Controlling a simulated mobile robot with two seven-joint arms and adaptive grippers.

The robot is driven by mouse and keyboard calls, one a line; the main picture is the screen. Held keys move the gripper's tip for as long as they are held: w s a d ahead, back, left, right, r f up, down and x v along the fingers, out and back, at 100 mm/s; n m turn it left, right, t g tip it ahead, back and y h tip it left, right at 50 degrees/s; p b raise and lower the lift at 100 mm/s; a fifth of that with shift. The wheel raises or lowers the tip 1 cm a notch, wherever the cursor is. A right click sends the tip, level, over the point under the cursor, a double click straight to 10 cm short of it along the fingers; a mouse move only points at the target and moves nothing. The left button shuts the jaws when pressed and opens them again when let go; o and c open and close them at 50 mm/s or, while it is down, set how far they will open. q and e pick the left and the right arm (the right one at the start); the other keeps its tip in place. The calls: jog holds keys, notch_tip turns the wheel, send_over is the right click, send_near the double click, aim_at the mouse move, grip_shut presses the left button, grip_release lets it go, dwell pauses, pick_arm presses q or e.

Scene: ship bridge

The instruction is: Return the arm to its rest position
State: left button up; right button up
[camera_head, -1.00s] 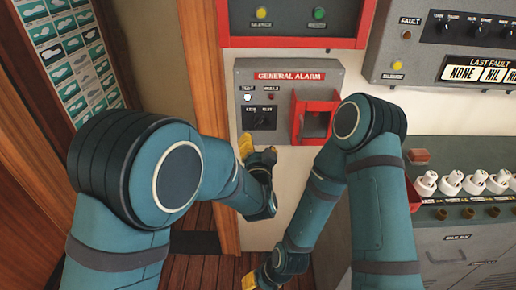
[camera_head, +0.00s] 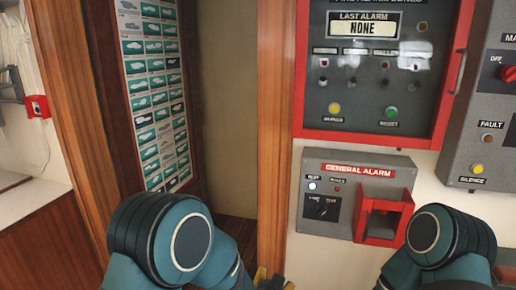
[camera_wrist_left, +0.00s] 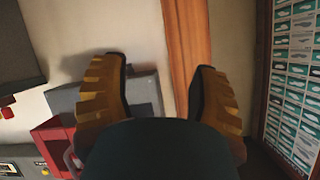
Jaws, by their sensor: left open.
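My left arm (camera_head: 165,240) comes up at the bottom of the head view, with a yellow fingertip of my left gripper (camera_head: 272,281) just showing at the bottom edge. In the left wrist view my left gripper (camera_wrist_left: 160,92) has its two yellow fingers wide apart, with nothing between them. It is in front of the wall by the grey general alarm box (camera_wrist_left: 145,90), and contact cannot be told. My right arm (camera_head: 440,245) shows at the lower right of the head view; its gripper is out of the picture.
The general alarm panel (camera_head: 335,213) has a red open box (camera_head: 383,217) on its right side. A red-framed alarm cabinet (camera_head: 375,125) is above it. A wooden post (camera_head: 275,130) stands left of the panels, and a chart board (camera_head: 152,90) hangs further left.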

pick_arm(q)
jog(key=s+a+f+n+g, duration=0.35)
jog(key=s+a+f, duration=0.25)
jog(key=a+f, duration=0.25)
jog(key=s+a+f+n+g, duration=0.2)
jog(key=s+a+f+g, duration=0.1)
jog(key=s, duration=0.5)
jog(key=s+a+f+n+g, duration=0.3)
jog(key=s+a+f+g, duration=0.1)
jog(key=s, duration=0.5)
jog(key=shift+o, duration=0.3)
jog(key=shift+w+f, duration=0.1)
